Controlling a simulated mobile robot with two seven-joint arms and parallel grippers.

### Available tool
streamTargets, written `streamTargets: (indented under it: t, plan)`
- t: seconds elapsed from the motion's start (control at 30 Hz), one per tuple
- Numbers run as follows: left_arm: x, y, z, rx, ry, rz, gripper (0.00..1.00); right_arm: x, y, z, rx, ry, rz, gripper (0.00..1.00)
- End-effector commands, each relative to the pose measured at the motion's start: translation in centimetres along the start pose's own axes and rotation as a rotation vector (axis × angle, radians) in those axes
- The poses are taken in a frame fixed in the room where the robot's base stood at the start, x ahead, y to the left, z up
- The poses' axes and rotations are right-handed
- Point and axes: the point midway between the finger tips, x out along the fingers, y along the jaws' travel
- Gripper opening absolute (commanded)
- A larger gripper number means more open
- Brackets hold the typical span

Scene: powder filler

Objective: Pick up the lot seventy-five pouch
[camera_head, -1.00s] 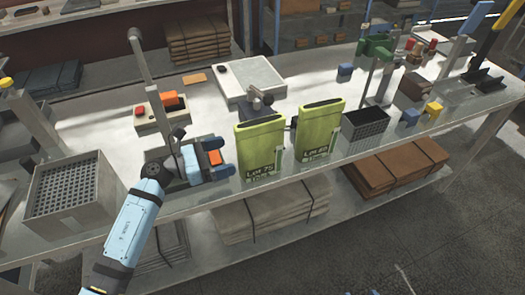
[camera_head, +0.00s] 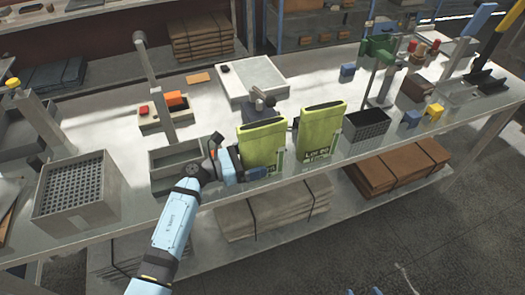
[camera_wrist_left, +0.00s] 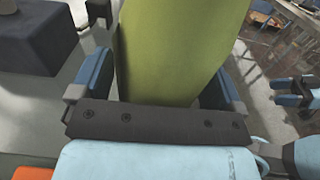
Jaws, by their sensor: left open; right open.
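Two yellow-green pouches stand upright at the front of the bench: a left pouch (camera_head: 263,143) and a right pouch (camera_head: 320,130). The left pouch's label looked like "Lot 7…" a second ago; its label is now mostly hidden by my gripper. My left gripper (camera_head: 236,160) is open at the left pouch. In the left wrist view the pouch (camera_wrist_left: 175,45) stands between the two blue fingers, with space visible beside it. My right gripper (camera_head: 363,291) is open and empty, low at the bottom edge, away from the pouches.
A grey bin (camera_head: 175,165) is just left of my left gripper. A perforated box (camera_head: 80,200) stands farther left. A dark crate (camera_head: 366,132) is right of the right pouch. A white tray (camera_head: 252,78) and small blue-grey device (camera_head: 257,106) are behind the pouches.

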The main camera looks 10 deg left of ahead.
Motion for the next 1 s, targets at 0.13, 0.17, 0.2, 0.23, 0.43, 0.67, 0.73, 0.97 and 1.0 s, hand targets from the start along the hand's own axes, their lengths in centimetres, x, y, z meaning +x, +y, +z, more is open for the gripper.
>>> streamTargets:
  t: [0.13, 0.17, 0.2, 0.23, 0.43, 0.67, 0.73, 0.97, 1.0]
  plan:
    - [0.0, 0.0, 0.0, 0.0, 0.0, 0.0, 0.84, 0.0, -0.1, -0.1, 0.0, 0.002, -0.002, 0.6]
    - [0.0, 0.0, 0.0, 0.0, 0.0, 0.0, 0.78, 0.0, -0.1, -0.1, 0.0, 0.002, -0.003, 0.6]
    - [0.0, 0.0, 0.0, 0.0, 0.0, 0.0, 0.68, 0.0, -0.2, -0.1, 0.0, 0.002, -0.003, 0.6]
    - [0.0, 0.0, 0.0, 0.0, 0.0, 0.0, 0.61, 0.0, -0.2, -0.1, 0.0, 0.003, -0.003, 0.6]
    - [0.0, 0.0, 0.1, 0.001, -0.001, 0.0, 0.31, 0.0, -0.2, -0.1, 0.0, 0.003, -0.003, 0.6]
    - [-0.1, 0.1, 0.3, 0.002, -0.001, 0.0, 0.31, 0.0, -0.1, -0.1, 0.0, 0.002, -0.003, 0.6]
    - [-0.1, 0.1, 0.7, 0.002, -0.002, 0.001, 0.31, 0.0, -0.1, -0.1, 0.0, 0.002, -0.002, 0.6]
    - [-0.1, 0.1, 4.3, 0.008, -0.001, 0.0, 0.31, 0.1, 0.0, 0.0, -0.001, 0.002, -0.001, 0.6]
    - [-0.1, 0.1, 5.4, 0.01, -0.002, -0.001, 0.31, 0.1, 0.0, 0.1, -0.001, 0.001, 0.0, 0.6]
